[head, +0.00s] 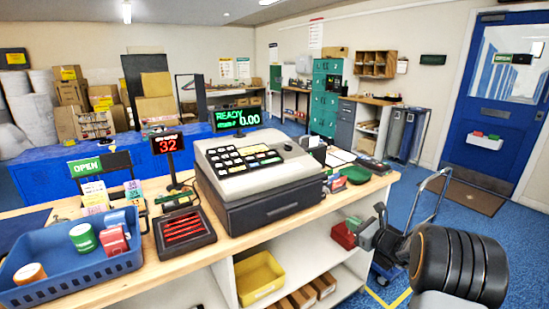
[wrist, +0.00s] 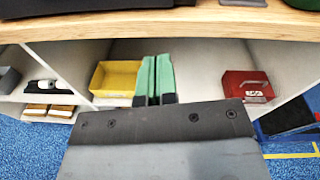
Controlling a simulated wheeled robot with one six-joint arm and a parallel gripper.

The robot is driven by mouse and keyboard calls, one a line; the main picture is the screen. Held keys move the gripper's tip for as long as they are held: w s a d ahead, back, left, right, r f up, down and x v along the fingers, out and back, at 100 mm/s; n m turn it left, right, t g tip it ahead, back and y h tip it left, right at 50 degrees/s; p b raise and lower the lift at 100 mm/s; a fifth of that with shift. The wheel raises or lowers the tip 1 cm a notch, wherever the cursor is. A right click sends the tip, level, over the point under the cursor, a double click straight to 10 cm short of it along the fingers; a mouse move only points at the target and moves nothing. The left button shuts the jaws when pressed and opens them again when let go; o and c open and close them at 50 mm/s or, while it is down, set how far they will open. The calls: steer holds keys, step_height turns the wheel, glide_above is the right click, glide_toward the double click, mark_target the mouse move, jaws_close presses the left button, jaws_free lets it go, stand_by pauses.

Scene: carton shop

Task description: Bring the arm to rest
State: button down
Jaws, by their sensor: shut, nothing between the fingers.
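My gripper (wrist: 154,80) shows in the wrist view with its two green fingers together and nothing between them. It points at the open shelving under the wooden counter (wrist: 70,28), below the counter's edge. In the head view my arm comes in at the lower right, and my gripper (head: 353,222) is small beside the counter's right end, partly hidden by my own wrist. It appears clear of the counter and shelves, though the exact gap cannot be told.
A yellow bin (head: 260,277) and a red box (wrist: 247,86) sit on the shelves. A cash register (head: 255,170) and a blue tray (head: 75,282) stand on the counter. A hand truck (head: 432,200) stands close to my arm. Blue floor is free toward the door (head: 490,120).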

steer(key=s+a+f+n+g+h+p, duration=0.1)
steer(key=s+a+f+n+g, duration=0.1)
steer(key=s+a+n+g, duration=0.5)
steer(key=s+a+f+n+g+h+p, duration=0.1)
steer(key=s+a+n+g, duration=0.3)
steer(key=s+n, duration=0.55)
steer(key=s+a+r+n+h+p, duration=0.2)
steer(key=s+r+n+h+p, duration=0.3)
steer(key=s+r+n, duration=0.6)
steer(key=shift+s+a+n+h, duration=0.2)
steer(key=shift+s+n+h, duration=0.15)
steer(key=shift+s+h, duration=0.4)
